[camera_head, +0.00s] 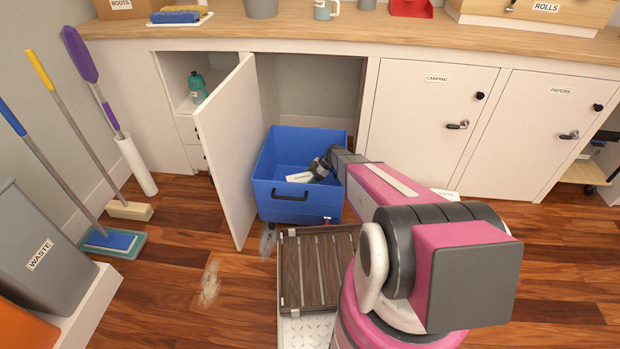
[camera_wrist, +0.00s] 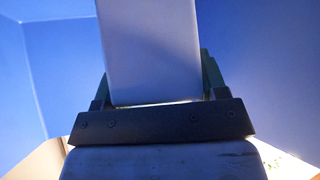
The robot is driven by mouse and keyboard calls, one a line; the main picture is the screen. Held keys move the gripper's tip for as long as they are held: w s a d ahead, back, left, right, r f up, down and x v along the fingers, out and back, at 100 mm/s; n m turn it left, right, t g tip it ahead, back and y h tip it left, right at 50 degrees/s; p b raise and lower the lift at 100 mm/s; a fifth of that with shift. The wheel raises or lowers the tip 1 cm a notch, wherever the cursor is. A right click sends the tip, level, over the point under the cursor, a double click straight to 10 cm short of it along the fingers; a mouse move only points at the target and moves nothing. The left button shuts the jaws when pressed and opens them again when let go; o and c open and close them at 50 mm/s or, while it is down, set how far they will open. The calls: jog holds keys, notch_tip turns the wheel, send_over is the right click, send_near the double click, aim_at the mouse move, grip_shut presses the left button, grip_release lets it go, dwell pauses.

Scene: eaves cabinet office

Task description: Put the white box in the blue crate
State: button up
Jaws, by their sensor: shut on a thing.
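The blue crate (camera_head: 272,200) stands on the floor in front of an open cabinet bay, its black handle facing me. My gripper (camera_head: 316,170) reaches over its right side into the crate's opening. In the wrist view my gripper (camera_wrist: 155,88) is shut on the white box (camera_wrist: 150,45), with a finger on each side of it. Blue crate walls (camera_wrist: 75,75) fill the background there. In the head view a small pale piece of the white box (camera_head: 299,177) shows by the fingertips. I cannot tell whether the box touches the crate floor.
An open cabinet door (camera_head: 232,150) stands just left of the crate. Closed cabinets (camera_head: 430,120) line the right. A slatted wooden panel (camera_head: 312,268) lies near my base. Brooms, a mop (camera_head: 112,243) and a waste bin (camera_head: 45,245) are at the left. Floor between them is mostly clear.

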jog(key=shift+f, duration=0.1)
jog(key=o, duration=1.6)
